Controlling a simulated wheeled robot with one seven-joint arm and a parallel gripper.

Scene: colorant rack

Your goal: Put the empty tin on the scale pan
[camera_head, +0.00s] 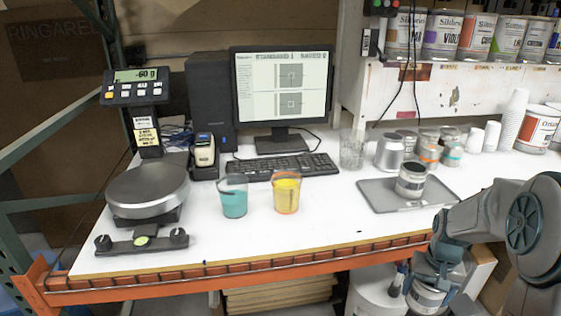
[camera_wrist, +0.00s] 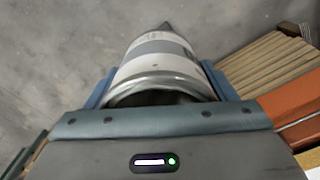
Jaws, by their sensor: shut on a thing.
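My gripper (camera_head: 425,284) is low at the right of the head view, below and in front of the bench edge. It is shut on a tin (camera_head: 426,299) with a pale label. In the wrist view the tin (camera_wrist: 157,60) sits between my blue fingers (camera_wrist: 160,85), its metal rim and dark opening towards the camera; how far down its inside is empty cannot be told. The round scale pan (camera_head: 147,186) is bare, at the bench's left end, far from my gripper. The scale display (camera_head: 136,76) reads -60 g.
An orange rail with wire edging (camera_head: 240,275) fronts the bench. A teal cup (camera_head: 233,198) and a yellow cup (camera_head: 286,193) stand right of the pan. A grey tray (camera_head: 380,198) bears another tin (camera_head: 411,180). A bar with knobs (camera_head: 142,242) lies before the scale.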

